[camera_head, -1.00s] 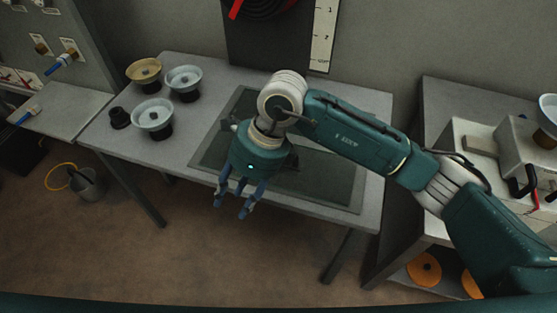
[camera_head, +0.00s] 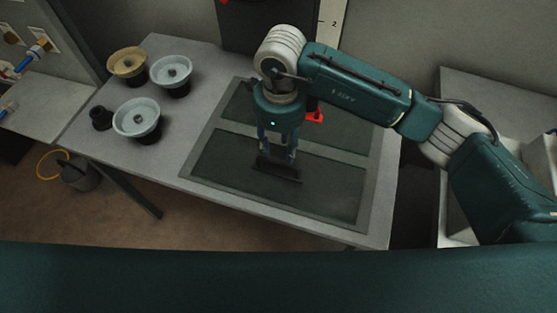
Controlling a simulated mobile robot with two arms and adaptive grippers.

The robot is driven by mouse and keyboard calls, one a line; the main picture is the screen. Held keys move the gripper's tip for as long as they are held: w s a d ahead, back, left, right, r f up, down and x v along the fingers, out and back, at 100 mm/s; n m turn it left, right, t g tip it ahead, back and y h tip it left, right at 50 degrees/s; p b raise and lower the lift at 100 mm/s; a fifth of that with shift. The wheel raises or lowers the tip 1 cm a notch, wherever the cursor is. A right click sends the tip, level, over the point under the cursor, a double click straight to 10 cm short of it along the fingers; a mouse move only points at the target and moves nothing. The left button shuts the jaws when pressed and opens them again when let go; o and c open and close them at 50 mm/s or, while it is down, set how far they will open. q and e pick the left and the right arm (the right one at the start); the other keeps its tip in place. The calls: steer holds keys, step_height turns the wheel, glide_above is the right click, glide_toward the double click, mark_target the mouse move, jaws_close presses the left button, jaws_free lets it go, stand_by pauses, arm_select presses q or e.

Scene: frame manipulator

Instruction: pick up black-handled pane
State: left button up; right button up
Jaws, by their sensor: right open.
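The black-handled pane (camera_head: 325,195) is a dark, glassy panel lying flat in the nearer part of a grey frame on the table. Its black bar handle (camera_head: 278,174) stands near the pane's middle. My right gripper (camera_head: 277,160) points down right at the handle with its fingers spread. The fingertips overlap the handle in the picture; I cannot tell whether they touch it. A second dark pane with a red handle (camera_head: 315,116) lies behind, partly hidden by my right arm. My left gripper is not in view.
The grey table (camera_head: 190,75) holds a tan-topped cup (camera_head: 127,62), two pale-topped cups (camera_head: 171,70) (camera_head: 136,117) and a small black piece (camera_head: 101,118) at its left. A bucket (camera_head: 77,172) stands on the floor. A white ruled strip (camera_head: 331,30) is on the back wall.

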mark_target(278, 162)
steer(key=f+p, duration=0.1)
steer(key=f, duration=0.1)
steer(key=f+p, duration=0.1)
steer(key=f, duration=0.2)
steer(key=f+p, duration=0.1)
steer(key=f, duration=0.2)
steer(key=shift+s+a, duration=0.15)
steer(key=shift+a, duration=0.1)
steer(key=shift+f, duration=0.2)
steer(key=shift+c, duration=1)
jaws_close()
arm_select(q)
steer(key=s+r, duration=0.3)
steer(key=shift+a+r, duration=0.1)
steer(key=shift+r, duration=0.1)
arm_select(e)
steer(key=shift+w, duration=0.2)
